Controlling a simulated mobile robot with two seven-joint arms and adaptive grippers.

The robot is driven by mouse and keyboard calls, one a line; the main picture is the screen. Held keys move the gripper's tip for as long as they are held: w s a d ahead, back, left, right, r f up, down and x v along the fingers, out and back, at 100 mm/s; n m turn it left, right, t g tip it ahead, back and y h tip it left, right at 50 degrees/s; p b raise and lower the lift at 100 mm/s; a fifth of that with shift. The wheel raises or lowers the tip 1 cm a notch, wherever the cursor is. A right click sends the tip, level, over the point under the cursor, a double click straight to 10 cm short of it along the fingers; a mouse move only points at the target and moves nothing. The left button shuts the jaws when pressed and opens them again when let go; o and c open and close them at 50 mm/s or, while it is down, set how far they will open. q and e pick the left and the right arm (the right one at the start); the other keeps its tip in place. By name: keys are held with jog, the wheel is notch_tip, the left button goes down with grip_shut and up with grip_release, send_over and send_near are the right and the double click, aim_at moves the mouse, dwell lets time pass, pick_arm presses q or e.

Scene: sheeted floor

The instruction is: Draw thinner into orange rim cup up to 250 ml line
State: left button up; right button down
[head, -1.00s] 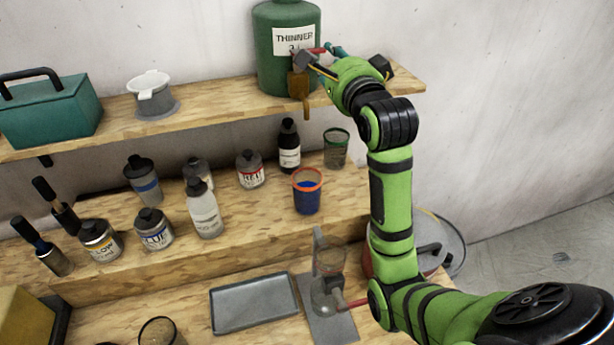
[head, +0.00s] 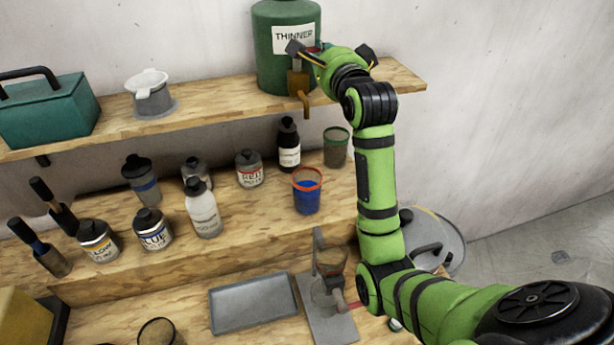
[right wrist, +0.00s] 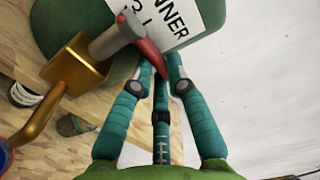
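The green thinner drum (head: 272,62) stands on the top shelf, with a brass tap (head: 298,82) at its front. In the right wrist view the tap (right wrist: 72,75) has a red lever (right wrist: 150,50). My right gripper (head: 318,50) is at this lever; in its wrist view, teal fingers (right wrist: 160,75) lie on both sides of the lever's tip. I cannot tell whether they press on it. A cup with an orange-red rim and blue in it (head: 306,197) stands on the middle shelf, below and apart from the tap. My left gripper is out of view.
A green-rimmed cup (head: 336,148) and several bottles and paint cans (head: 153,230) fill the middle shelf. Below are a grey tray (head: 253,303) and a stand (head: 328,322) holding a clear vessel.

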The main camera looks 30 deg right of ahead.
jog(key=shift+r, duration=0.35)
